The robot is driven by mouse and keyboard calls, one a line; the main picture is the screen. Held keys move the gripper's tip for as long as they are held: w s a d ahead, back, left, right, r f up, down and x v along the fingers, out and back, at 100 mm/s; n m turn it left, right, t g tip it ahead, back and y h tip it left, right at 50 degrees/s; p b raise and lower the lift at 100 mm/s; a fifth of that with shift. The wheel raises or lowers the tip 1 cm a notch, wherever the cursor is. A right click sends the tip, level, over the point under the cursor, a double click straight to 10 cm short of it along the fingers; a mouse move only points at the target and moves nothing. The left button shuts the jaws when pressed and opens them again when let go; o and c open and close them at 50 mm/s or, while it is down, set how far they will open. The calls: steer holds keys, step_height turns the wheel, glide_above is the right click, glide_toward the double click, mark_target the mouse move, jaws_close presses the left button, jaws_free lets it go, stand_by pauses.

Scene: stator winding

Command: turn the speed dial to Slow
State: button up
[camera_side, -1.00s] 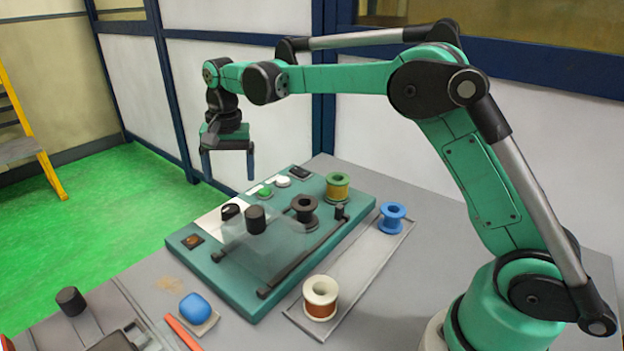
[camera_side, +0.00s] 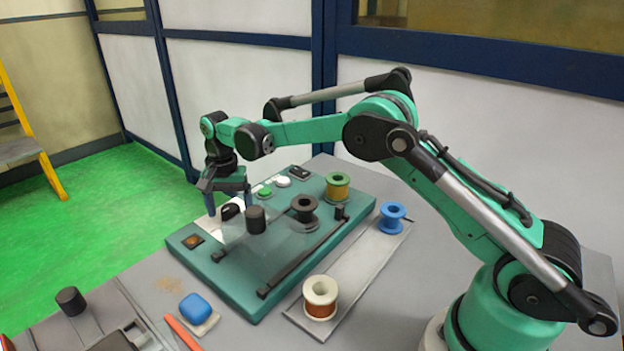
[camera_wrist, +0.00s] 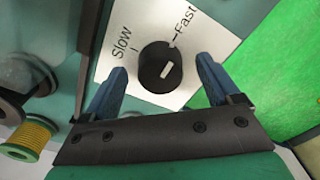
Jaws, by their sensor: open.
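The speed dial (camera_wrist: 158,66) is a round black knob with a white pointer mark on a white plate (camera_wrist: 118,62). The plate reads "Slow" to the upper left and "Fast" to the upper right. The pointer mark slants up and right, roughly toward the Fast tick. In the side view the dial (camera_side: 230,211) sits near the panel's far left edge. My gripper (camera_wrist: 162,65) is open, its two blue fingers on either side of the dial with gaps visible. In the side view my gripper (camera_side: 229,202) is low over the dial; whether it touches the plate is unclear.
The teal panel (camera_side: 190,262) also bears a clear cover (camera_side: 262,247) with a black knob (camera_side: 255,219), a dark spool (camera_side: 304,208), a green button (camera_side: 265,191) and a yellow-green spool (camera_side: 337,186). Blue (camera_side: 392,217) and orange (camera_side: 320,300) spools stand to the right.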

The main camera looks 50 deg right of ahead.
jaws_close()
steer(key=shift+n, duration=0.3)
steer(key=n, duration=0.3)
steer(key=shift+n, duration=0.3)
steer(key=n, duration=0.4)
steer(key=shift+n, duration=0.3)
steer(key=n, duration=0.4)
steer(key=shift+d+n, duration=0.1)
steer(key=shift+n, duration=2.4)
